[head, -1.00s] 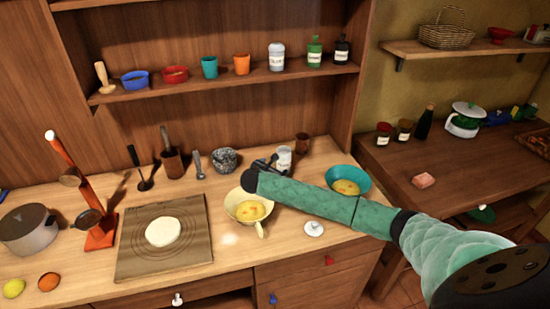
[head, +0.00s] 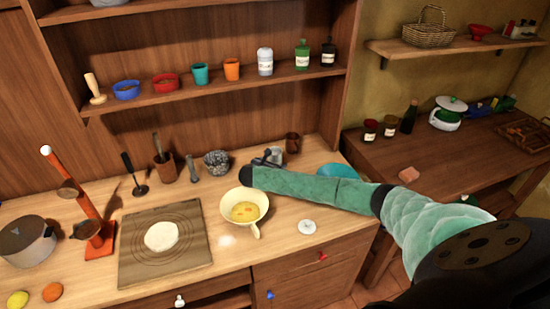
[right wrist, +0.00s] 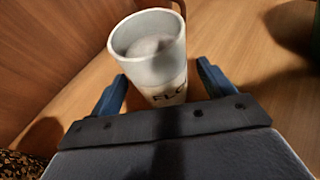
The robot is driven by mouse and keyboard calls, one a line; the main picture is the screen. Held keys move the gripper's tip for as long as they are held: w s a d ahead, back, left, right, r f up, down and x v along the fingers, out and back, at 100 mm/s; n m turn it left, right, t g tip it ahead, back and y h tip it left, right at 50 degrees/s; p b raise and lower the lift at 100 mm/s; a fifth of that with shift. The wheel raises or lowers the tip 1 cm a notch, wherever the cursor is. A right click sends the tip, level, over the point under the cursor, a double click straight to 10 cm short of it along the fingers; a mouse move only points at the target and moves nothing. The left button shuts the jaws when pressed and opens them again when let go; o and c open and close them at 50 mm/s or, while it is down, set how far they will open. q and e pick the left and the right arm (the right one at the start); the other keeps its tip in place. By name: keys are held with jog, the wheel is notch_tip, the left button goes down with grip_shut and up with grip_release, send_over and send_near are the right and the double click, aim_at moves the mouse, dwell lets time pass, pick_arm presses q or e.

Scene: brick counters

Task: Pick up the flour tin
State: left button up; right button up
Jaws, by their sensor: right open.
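The flour tin (right wrist: 155,60) is a pale grey open cup with dark lettering, upright on the wooden counter in the right wrist view. In the head view the tin (head: 276,154) shows only in part, at the back of the counter behind my right gripper (head: 264,160). In the right wrist view my right gripper (right wrist: 158,92) is open, with one blue finger on each side of the tin's lower part. I cannot tell whether the fingers touch it. My left gripper is not in view.
A brown cup (head: 293,143) stands right of the tin, and a speckled mortar (head: 217,163) left of it. A yellow bowl (head: 240,208) is in front. A teal bowl (head: 338,171) is partly hidden behind my right arm. A white lid (head: 307,227) lies near the front.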

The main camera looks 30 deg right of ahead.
jog(key=shift+x, duration=0.8)
jog(key=shift+d+f, duration=0.1)
jog(key=shift+f, duration=0.05)
jog(key=c, duration=1.3)
